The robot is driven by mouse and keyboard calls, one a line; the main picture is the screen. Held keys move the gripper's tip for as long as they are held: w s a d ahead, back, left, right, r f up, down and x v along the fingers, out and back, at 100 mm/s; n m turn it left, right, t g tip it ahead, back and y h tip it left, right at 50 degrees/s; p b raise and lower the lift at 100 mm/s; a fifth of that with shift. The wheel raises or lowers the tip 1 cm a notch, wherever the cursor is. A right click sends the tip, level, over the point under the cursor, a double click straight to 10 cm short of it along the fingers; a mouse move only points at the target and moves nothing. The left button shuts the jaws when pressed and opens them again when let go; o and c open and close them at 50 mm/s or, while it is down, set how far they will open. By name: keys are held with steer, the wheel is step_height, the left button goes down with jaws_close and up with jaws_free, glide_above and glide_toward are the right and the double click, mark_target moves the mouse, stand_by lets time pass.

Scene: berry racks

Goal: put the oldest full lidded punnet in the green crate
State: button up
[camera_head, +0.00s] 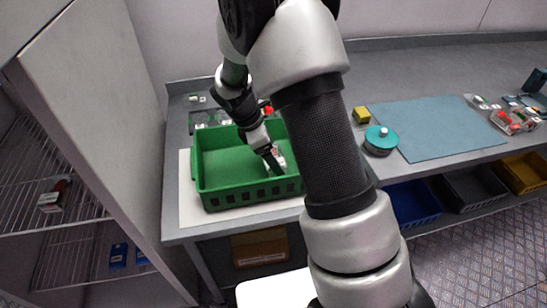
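The green crate (225,201) stands on a white mat on the counter, left of centre. My gripper (276,163) reaches down into its right side. A small pale object with a hint of red (281,160) shows at the fingertips, low inside the crate; it may be a punnet. I cannot tell whether the fingers hold it or are apart from it. A punnet with red contents and a white label (53,197) sits on a wire shelf at the left. Clear punnets with red berries (508,122) stand at the far right of the counter. Dates are too small to read.
A teal round-topped device (380,140) and a yellow block (361,115) stand right of my arm. A blue mat (425,130) lies bare beyond them. Blue (413,203), grey and yellow bins are under the counter. A tall cabinet panel (95,95) rises left of the crate.

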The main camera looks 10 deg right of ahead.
steer(key=shift+f, duration=0.1)
steer(key=shift+f, duration=0.15)
steer(key=o, duration=1.2)
steer(key=p+v, duration=0.2)
steer(key=v, duration=1)
steer(key=s+d+r+m+t+y, duration=0.2)
steer(key=s+d+r+m+y, duration=0.15)
steer(key=s+r+m, duration=0.75)
steer(key=s+d+r+m+t+y, duration=0.1)
steer(key=s+r+m+t, duration=0.2)
steer(key=s, duration=0.9)
step_height(320, 180, up, 3)
steer(key=m, duration=0.4)
steer(key=shift+t, duration=0.3)
